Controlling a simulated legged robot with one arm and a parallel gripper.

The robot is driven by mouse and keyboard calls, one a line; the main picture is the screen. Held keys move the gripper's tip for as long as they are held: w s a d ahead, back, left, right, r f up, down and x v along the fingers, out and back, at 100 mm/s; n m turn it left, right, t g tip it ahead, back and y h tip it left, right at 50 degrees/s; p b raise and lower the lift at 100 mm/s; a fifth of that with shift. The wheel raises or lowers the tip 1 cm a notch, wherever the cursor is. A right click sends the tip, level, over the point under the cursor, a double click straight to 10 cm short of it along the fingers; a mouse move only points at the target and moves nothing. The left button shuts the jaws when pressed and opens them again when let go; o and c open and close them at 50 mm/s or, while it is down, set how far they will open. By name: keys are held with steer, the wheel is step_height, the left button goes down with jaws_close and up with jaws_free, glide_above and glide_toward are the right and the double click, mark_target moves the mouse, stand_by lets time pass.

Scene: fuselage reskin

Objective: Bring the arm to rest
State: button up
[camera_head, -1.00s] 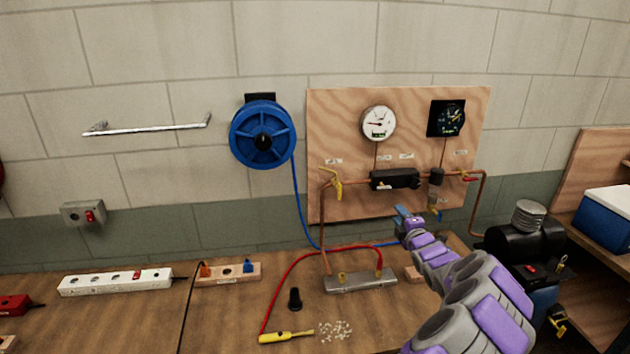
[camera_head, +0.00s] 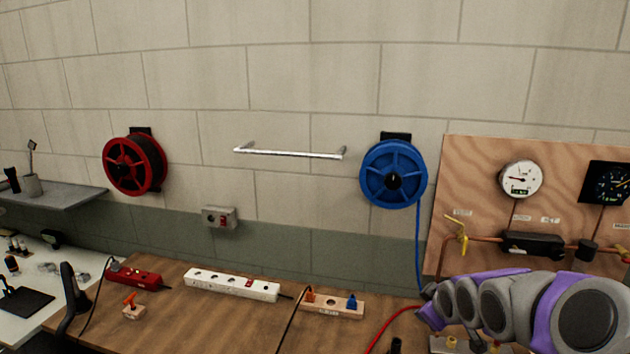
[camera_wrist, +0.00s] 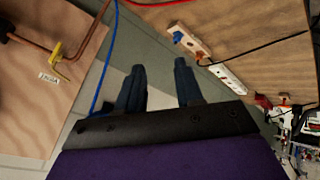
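My arm (camera_head: 500,306) reaches in from the lower right of the head view, a grey and purple chain of links lying in front of the bench and the lower part of the plywood panel. Its gripper end is not clear there. In the wrist view, my gripper (camera_wrist: 158,82) shows two dark fingers held apart with an empty gap between them. Past the fingers lie the grey-green wall band and the edge of the bench. Nothing is held.
A wooden bench (camera_head: 150,325) carries a white power strip (camera_head: 232,285) and a wooden socket block (camera_head: 333,304). A blue hose reel (camera_head: 393,175), a red reel (camera_head: 134,165) and a metal rail (camera_head: 290,152) hang on the wall. The gauge panel (camera_head: 470,180) stands right, close behind my arm.

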steer(key=s+a+f+m+g, duration=0.1)
steer(key=s+a+m+g, duration=0.1)
steer(key=s, duration=1.1)
steer(key=s+a+f+m+g, duration=0.1)
steer(key=s+a+m+g, duration=0.2)
steer(key=s, duration=1)
steer(key=s+a+f+m+g, duration=0.2)
steer(key=s+a+g, duration=0.3)
steer(key=s, duration=0.8)
steer(key=shift+s+a+m+b, duration=0.35)
steer(key=shift+a+m+b, duration=0.15)
steer(key=shift+a, duration=0.3)
